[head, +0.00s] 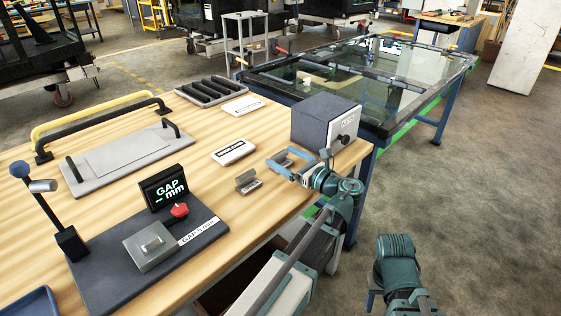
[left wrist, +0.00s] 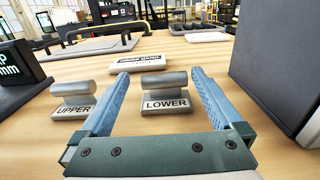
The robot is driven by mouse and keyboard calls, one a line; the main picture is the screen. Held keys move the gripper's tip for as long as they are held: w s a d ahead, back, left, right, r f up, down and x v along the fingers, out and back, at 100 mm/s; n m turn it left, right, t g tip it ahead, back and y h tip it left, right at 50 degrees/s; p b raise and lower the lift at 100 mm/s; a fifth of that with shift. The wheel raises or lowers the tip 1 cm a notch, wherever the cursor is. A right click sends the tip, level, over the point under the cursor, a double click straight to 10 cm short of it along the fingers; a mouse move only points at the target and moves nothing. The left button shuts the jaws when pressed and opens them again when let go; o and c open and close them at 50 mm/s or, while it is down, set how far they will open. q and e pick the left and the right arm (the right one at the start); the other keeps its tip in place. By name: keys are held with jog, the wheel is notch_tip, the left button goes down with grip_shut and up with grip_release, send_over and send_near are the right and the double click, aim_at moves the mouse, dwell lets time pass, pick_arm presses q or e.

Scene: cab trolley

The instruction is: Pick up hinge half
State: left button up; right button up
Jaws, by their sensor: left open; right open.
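Two small grey metal hinge halves stand on the wooden bench, each a round barrel on a labelled block. The one labelled UPPER (left wrist: 73,98) is at the left in the left wrist view and also shows in the head view (head: 248,183). The one labelled LOWER (left wrist: 166,98) stands between the blue fingers of my left gripper (left wrist: 160,78), slightly nearer the right finger. In the head view my left gripper (head: 279,154) is open near the bench's right edge. Neither finger visibly grips the hinge half. My right arm shows at the lower right; its fingers cannot be made out.
A dark grey box (head: 325,122) stands close right of my left gripper. A white label plate (head: 233,151) lies behind the hinge halves. A gap gauge fixture (head: 150,245) is at the front left. A glass-topped table (head: 385,75) stands beyond the bench.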

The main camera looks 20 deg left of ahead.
pick_arm(q)
jog(key=shift+w+x, duration=0.15)
jog(key=shift+x, duration=1.2)
jog(key=shift+w+x, duration=0.15)
jog(key=shift+x, duration=1.2)
jog(key=shift+d, duration=0.15)
grip_shut()
